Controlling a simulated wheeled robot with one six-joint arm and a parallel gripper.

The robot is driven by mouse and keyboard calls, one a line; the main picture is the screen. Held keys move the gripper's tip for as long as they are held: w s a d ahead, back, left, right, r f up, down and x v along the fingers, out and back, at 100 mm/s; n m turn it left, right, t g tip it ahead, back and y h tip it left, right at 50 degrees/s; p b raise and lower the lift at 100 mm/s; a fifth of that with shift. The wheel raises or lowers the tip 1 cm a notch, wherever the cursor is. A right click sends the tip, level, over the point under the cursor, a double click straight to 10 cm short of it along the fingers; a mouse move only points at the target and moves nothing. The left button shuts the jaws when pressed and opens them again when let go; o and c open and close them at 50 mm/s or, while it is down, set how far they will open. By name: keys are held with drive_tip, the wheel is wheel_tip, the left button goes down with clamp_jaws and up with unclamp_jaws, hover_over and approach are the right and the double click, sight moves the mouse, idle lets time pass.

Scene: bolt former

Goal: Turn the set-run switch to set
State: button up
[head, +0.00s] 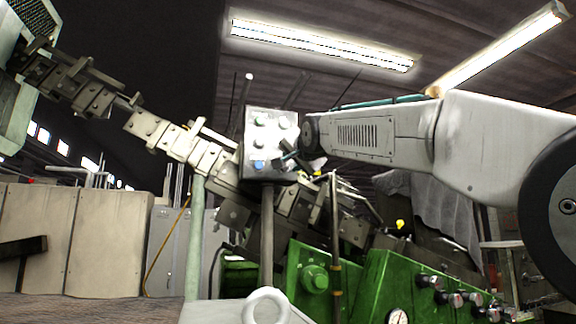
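A pale grey control box (250,134) stands on a post in the middle of the head view. Its front carries several small green and pale knobs or buttons, and a blue one (259,165) low on the left. I cannot read any labels, so I cannot tell which one is the set-run switch or how it is turned. My arm reaches in from the right. My gripper (289,160) is at the lower right of the box front, close to it. Touching or apart cannot be told. The fingers are small and dark, and they and the wrist hide part of the panel.
A sloping metal feed track (170,138) runs from upper left down behind the box. Green machinery (375,285) with knobs and a gauge (398,316) stands below my arm. Beige cabinets (105,240) stand at the left. Open air lies above the box.

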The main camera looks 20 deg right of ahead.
sight(288, 164)
drive_tip(key=shift+w, duration=2)
clamp_jaws()
